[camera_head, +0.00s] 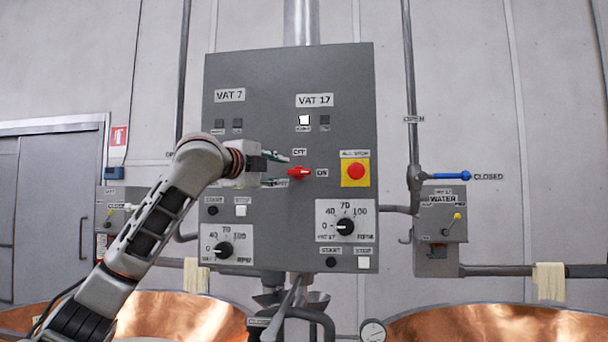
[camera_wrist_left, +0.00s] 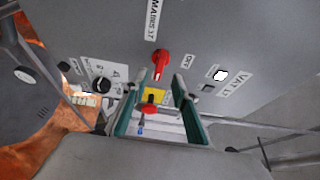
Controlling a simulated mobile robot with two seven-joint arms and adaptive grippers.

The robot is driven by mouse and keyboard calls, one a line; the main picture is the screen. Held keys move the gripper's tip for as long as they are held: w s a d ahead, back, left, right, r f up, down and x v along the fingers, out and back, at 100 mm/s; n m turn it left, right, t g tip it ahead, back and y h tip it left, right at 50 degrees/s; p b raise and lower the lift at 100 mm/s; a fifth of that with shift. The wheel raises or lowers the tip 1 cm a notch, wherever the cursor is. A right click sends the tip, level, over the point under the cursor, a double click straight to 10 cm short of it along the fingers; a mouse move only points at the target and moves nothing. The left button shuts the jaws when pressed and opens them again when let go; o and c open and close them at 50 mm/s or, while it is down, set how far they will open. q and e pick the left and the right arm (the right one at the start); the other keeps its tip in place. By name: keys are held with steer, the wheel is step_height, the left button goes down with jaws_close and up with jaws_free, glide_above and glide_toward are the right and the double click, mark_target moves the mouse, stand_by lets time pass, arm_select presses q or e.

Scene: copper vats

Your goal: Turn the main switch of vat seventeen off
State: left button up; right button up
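The vat 17 main switch (camera_head: 299,172) is a red rotary handle on the grey panel, below the VAT 17 label (camera_head: 314,100). Its handle lies level, pointing right to the ON label (camera_head: 322,173); the OFF label (camera_head: 299,152) is above it. My left gripper (camera_head: 288,169) is open just left of the switch, fingers pointing at it. In the left wrist view the red switch (camera_wrist_left: 160,64) shows just beyond the gap between the open green-edged fingers (camera_wrist_left: 155,90); it is not gripped. The vat 7 main switch is hidden behind my left gripper. My right gripper is not in view.
A red stop button (camera_head: 355,170) on a yellow plate is right of the switch. A white lamp (camera_head: 304,120) is lit above. Dials, including the vat 17 dial (camera_head: 345,226), and small buttons sit below. A copper vat (camera_head: 490,325) and blue-handled valve (camera_head: 450,176) stand right.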

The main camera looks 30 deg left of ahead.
mark_target(295, 172)
arm_select(q)
steer(key=w, duration=0.2)
steer(key=shift+w+p, duration=0.4)
steer(key=w+p, duration=0.1)
steer(key=w, duration=0.2)
steer(key=shift+w+a, duration=0.1)
steer(key=shift+w, duration=0.1)
steer(key=shift+w+a, duration=0.1)
steer(key=shift+w, duration=0.5)
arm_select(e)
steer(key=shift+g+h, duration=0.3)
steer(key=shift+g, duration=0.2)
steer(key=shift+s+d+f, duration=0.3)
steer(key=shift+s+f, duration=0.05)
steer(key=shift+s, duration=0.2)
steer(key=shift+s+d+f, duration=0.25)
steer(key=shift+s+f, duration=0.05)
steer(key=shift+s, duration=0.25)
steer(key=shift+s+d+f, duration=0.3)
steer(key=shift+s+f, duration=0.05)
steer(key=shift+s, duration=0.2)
arm_select(q)
jaws_close()
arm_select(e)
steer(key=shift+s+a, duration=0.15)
